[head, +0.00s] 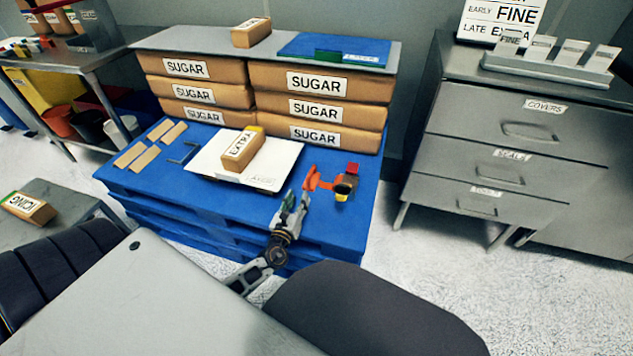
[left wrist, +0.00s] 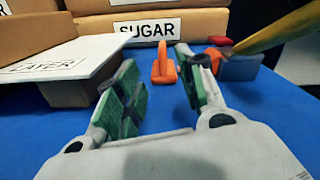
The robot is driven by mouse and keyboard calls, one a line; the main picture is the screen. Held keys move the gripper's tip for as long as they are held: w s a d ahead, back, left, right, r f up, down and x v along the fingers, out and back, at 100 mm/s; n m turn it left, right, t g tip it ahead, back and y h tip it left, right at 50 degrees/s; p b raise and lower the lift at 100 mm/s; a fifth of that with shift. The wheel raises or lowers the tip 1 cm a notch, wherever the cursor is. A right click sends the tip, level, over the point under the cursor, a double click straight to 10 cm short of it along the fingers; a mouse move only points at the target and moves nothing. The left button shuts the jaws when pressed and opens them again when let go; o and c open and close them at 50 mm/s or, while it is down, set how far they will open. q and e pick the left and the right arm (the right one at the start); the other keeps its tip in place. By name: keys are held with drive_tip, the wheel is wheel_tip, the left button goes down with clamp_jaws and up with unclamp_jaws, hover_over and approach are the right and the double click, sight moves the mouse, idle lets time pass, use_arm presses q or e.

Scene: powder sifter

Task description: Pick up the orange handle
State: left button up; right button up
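The orange handle (head: 311,178) is near the right part of the blue pallet top, beside a dark piece with red and yellow parts (head: 346,186). In the left wrist view the handle (left wrist: 163,66) stands up as an orange loop, seen between the two fingers and beyond them. My left gripper (head: 290,205) is just in front of the handle, low over the blue surface. Its green-padded fingers are spread in the left wrist view (left wrist: 158,88), with nothing between the pads. The right finger hides part of what lies behind it. My right gripper does not show.
A white board (head: 280,178) carrying an EXTRA package (head: 243,150) lies left of the handle. Stacked SUGAR packages (head: 318,83) stand behind. In the left wrist view a yellow bar (left wrist: 270,30) and a grey-blue block (left wrist: 240,68) are right of the fingers.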

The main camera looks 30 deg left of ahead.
sight(308, 181)
use_arm(q)
drive_tip(key=shift+w+d+f+m, duration=0.1)
drive_tip(key=shift+w+d+m, duration=0.1)
drive_tip(key=shift+m, duration=0.2)
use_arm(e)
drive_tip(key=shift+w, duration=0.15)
use_arm(q)
drive_tip(key=shift+a, duration=0.1)
drive_tip(key=shift+w, duration=0.15)
drive_tip(key=shift+b+x, duration=0.55)
drive_tip(key=shift+x, duration=3.65)
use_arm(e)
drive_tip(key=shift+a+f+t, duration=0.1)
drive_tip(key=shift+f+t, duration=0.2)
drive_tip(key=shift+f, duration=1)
use_arm(q)
drive_tip(key=shift+w+b, duration=0.15)
drive_tip(key=shift+b, duration=0.15)
